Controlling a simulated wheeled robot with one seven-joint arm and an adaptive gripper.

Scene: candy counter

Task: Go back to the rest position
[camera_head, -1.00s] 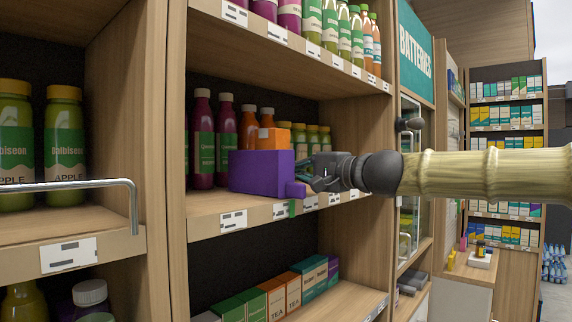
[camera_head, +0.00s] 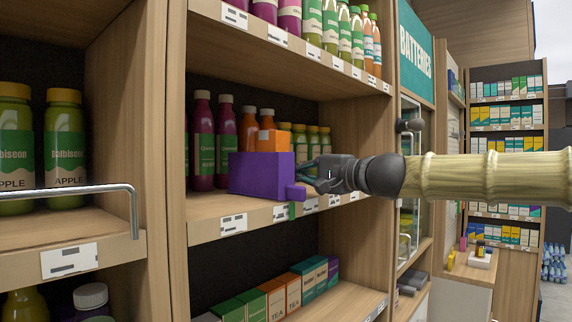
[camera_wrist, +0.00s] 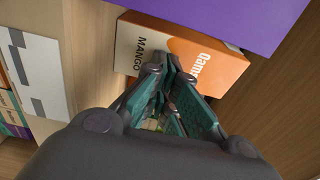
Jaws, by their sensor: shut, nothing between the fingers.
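My gripper (camera_head: 309,172) is at the front of the middle shelf, just right of a purple box (camera_head: 261,174). Its fingers are shut and empty. In the wrist view the gripper (camera_wrist: 163,66) points at an orange and white carton marked MANGO (camera_wrist: 180,55). The fingertips overlap the carton in that picture; whether they touch it I cannot tell. An orange carton (camera_head: 274,141) shows above the purple box in the head view. My arm reaches in from the right.
Juice bottles (camera_head: 202,140) stand behind the purple box on the shelf (camera_head: 210,207). A bottle shelf (camera_head: 300,42) is above and tea cartons (camera_head: 275,297) are below. A metal rail (camera_head: 80,187) is at left. A glass-fronted cabinet (camera_head: 408,185) stands behind my gripper.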

